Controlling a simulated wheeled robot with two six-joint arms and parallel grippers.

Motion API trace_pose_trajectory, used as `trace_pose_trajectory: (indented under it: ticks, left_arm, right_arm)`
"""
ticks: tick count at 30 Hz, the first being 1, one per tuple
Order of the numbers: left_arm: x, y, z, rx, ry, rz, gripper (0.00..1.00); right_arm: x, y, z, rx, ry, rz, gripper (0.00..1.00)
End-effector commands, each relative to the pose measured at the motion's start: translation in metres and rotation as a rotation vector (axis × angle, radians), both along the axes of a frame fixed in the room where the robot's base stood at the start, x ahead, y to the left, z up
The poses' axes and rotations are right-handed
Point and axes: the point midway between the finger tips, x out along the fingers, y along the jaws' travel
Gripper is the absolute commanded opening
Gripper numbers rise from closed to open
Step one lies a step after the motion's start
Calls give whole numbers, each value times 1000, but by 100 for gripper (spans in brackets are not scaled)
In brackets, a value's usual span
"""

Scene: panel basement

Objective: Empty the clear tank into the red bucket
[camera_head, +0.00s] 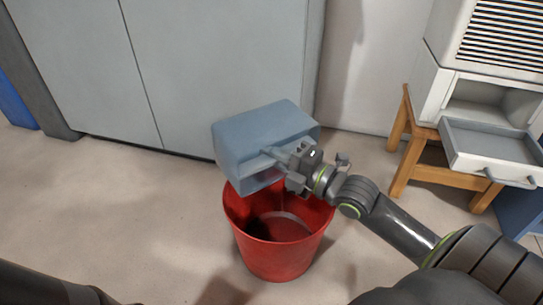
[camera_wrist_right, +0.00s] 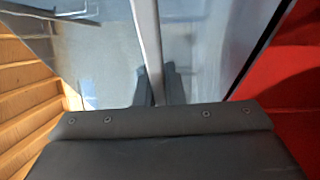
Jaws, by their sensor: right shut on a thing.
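The clear tank (camera_head: 240,150) is a bluish see-through box held tilted above the back of the red bucket (camera_head: 278,262). The bucket stands upright on the floor, with its mouth partly covered by the tank. A pale curved band shows inside it; I cannot tell whether it is water. My right gripper (camera_head: 277,157) is shut on the tank at its near right side. In the right wrist view, the fingers (camera_wrist_right: 156,88) close around a thin grey bar of the tank, and the bucket's red wall (camera_wrist_right: 290,90) shows at right. My left gripper is out of view.
A white appliance (camera_head: 440,65) with a louvred front and an open compartment stands on a wooden stool (camera_head: 430,170) at right. Its grey drawer (camera_head: 490,150) sticks out. A grey cabinet (camera_head: 215,65) stands behind the bucket. The floor left of the bucket is clear.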

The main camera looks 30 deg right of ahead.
Motion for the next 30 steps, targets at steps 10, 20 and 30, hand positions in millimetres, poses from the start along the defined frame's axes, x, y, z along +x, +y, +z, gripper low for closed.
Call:
trace_pose_trajectory:
  ticks: [10, 20, 30]
  left_arm:
    - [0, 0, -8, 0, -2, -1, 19]
    - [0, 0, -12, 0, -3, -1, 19]
    - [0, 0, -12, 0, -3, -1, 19]
  right_arm:
    - [-3, 0, 0, 1, -58, 1, 0]
    - [-8, 1, 0, 2, -120, 6, 0]
    - [-12, 0, 1, 2, -187, 2, 0]
